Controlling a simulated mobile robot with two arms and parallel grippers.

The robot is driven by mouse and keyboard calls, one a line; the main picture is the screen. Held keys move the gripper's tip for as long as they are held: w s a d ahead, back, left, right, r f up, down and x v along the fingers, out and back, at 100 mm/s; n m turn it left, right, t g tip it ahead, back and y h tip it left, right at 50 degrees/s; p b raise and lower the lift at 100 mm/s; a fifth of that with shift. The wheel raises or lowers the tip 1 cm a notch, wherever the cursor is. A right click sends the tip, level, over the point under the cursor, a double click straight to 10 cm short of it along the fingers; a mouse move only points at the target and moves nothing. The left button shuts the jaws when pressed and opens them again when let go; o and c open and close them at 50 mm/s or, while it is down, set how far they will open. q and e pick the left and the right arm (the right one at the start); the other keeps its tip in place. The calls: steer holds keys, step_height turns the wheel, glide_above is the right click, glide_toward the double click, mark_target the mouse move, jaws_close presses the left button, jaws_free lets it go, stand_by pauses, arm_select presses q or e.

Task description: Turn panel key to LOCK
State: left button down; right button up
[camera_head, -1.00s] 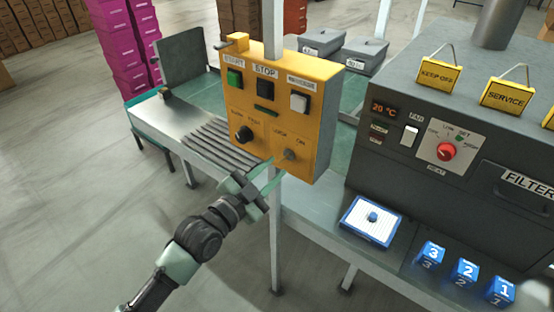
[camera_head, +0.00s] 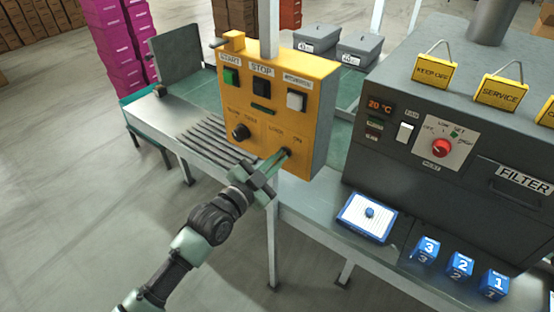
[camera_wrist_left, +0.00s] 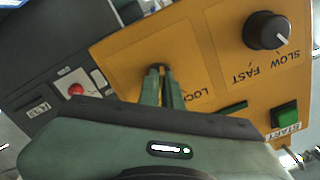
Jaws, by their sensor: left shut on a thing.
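The yellow control panel (camera_head: 297,92) stands on a post above the bench. Its key switch (camera_head: 286,152) is at the lower right of the panel face, by the LOCK and ON labels. My left gripper (camera_head: 276,162) is at the switch, its two fingers shut on the key (camera_wrist_left: 158,69). In the left wrist view the fingers (camera_wrist_left: 162,88) hide most of the key, so I cannot tell its angle. The LOCK label is beside the fingers there. My right gripper is not in view.
The panel also carries a black speed knob (camera_head: 240,132), a green START button (camera_head: 231,76), a black STOP button and a white button (camera_head: 296,100). A dark grey machine (camera_head: 460,150) stands at right. Blue numbered blocks (camera_head: 460,265) and a white-topped blue tray (camera_head: 367,217) lie before it.

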arm_select(q)
steer(key=shift+n, duration=0.3)
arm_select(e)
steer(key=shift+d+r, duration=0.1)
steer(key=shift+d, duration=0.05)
arm_select(q)
steer(key=shift+n, duration=0.9)
steer(key=n+p, duration=0.1)
steer(key=n, duration=0.3)
steer(key=shift+n, duration=0.3)
steer(key=n, duration=0.5)
steer(key=shift+n+p, duration=0.3)
steer(key=shift+n, duration=0.5)
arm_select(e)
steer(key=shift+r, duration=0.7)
arm_select(q)
steer(key=shift+n, duration=0.3)
steer(key=c, duration=1.6)
jaws_free()
